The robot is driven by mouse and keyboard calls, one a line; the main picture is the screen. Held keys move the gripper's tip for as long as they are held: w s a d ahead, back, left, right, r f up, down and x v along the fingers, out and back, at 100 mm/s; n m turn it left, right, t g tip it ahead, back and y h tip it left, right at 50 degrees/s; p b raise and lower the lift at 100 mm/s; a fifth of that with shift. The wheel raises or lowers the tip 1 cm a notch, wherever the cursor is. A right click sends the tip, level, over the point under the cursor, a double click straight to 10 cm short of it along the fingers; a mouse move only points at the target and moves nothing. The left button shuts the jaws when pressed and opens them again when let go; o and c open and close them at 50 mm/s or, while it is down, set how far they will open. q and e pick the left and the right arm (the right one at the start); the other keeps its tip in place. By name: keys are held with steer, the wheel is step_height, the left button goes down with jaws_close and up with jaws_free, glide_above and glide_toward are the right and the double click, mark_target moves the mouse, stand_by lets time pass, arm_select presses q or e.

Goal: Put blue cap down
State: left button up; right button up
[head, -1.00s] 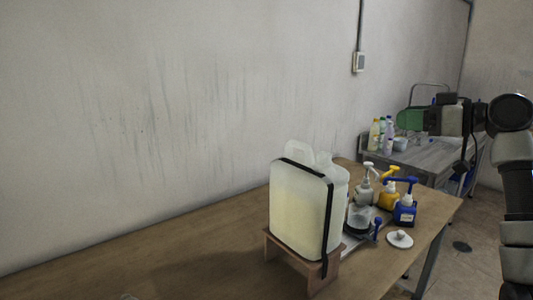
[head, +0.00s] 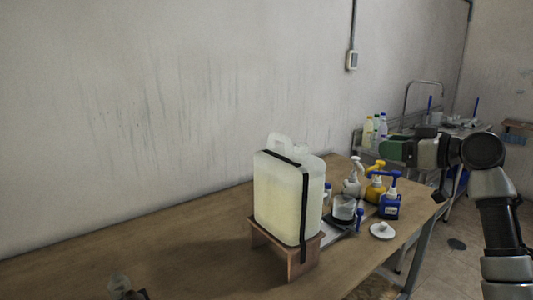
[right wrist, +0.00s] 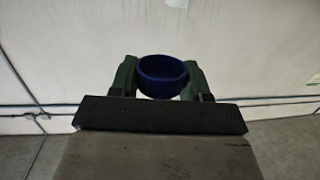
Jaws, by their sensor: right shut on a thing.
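The blue cap (right wrist: 162,76) sits between the two green fingers of my right gripper in the right wrist view, with its open round side showing. My right gripper (right wrist: 163,80) is shut on it. In the head view, my right gripper (head: 394,150) is in the air, above and behind the blue-pump bottle in the picture; the cap cannot be made out there. A large translucent drum (head: 282,200) with a black strap stands on a wooden stand on the table.
Several pump bottles, including a blue one (head: 390,205), crowd the table's right end. A white lid (head: 382,231) lies near the right edge. A small, unclear object (head: 120,284) is at the bottom left.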

steer(key=s+a+f+m+t+h, duration=0.1)
steer(key=s+a+f, duration=0.15)
steer(key=f, duration=0.55)
steer(key=s+a+f+m+t+h, duration=0.15)
steer(key=a+f, duration=0.25)
steer(key=f, duration=0.5)
steer(key=s+a+f+m+h, duration=0.1)
steer(key=s+a+f, duration=0.15)
steer(key=f, duration=0.55)
steer(key=s+a+f+m+t+h, duration=0.2)
steer(key=s+f+h, duration=0.2)
steer(key=s+f, duration=0.45)
arm_select(q)
steer(key=shift+s+d, duration=0.3)
arm_select(e)
steer(key=s+d+m+h, duration=0.1)
steer(key=s+h, duration=0.1)
steer(key=s, duration=0.4)
steer(key=s+d+r+m+h, duration=0.1)
steer(key=s+d+m+h, duration=0.1)
steer(key=s, duration=0.5)
steer(key=shift+s+r, duration=0.25)
steer(key=shift+s, duration=0.05)
steer(key=shift+m, duration=0.25)
